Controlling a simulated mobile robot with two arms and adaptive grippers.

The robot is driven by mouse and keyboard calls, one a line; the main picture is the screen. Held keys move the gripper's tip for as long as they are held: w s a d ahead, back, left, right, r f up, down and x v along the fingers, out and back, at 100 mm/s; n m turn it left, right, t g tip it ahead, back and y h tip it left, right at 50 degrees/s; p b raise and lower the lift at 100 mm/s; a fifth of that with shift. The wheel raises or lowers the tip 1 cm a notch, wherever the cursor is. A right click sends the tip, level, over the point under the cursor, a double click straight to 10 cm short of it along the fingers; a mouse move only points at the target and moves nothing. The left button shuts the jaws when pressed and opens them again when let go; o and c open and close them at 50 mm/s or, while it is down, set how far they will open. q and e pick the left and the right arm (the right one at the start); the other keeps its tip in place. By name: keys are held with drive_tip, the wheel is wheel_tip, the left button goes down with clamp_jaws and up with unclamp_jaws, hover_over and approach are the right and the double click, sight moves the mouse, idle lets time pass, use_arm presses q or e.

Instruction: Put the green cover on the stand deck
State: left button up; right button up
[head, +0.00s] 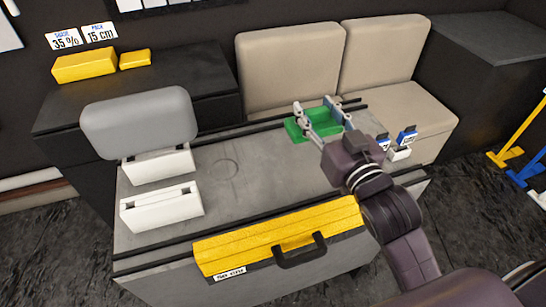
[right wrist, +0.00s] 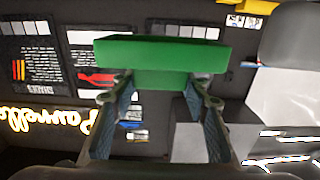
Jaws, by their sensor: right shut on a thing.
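The green cover (head: 298,131) is a flat green slab over the back right of the grey deck (head: 260,170) in the head view. My right gripper (head: 317,112) has a finger on each side of it and is shut on it. In the right wrist view the cover (right wrist: 160,50) spans the gap between the fingertips (right wrist: 160,85). Whether it touches the deck or hangs above it I cannot tell. The grey top, with dark rails along its edges, looks like the stand deck; a faint ring shows on it. My left gripper is not in view.
Two white slotted blocks (head: 162,209) stand on the deck's left, with a grey rounded pad (head: 140,123) behind. A yellow case (head: 280,228) with a dark handle lies along the front. Small blue-and-white items (head: 406,137) sit at the right. Beige seats (head: 292,70) stand behind. The deck's middle is clear.

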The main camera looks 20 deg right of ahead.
wheel_tip(320, 180, down, 20)
drive_tip(key=shift+s+r+b, duration=0.1)
drive_tip(key=shift+r+b, duration=0.15)
drive_tip(key=shift+b, duration=0.85)
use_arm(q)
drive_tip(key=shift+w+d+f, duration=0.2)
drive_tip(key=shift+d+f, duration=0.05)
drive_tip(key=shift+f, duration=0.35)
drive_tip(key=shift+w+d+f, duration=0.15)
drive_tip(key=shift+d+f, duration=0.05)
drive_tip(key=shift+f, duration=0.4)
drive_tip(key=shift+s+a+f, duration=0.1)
use_arm(e)
drive_tip(key=shift+f, duration=0.1)
drive_tip(key=o, duration=1.2)
drive_tip(key=shift+c, duration=0.2)
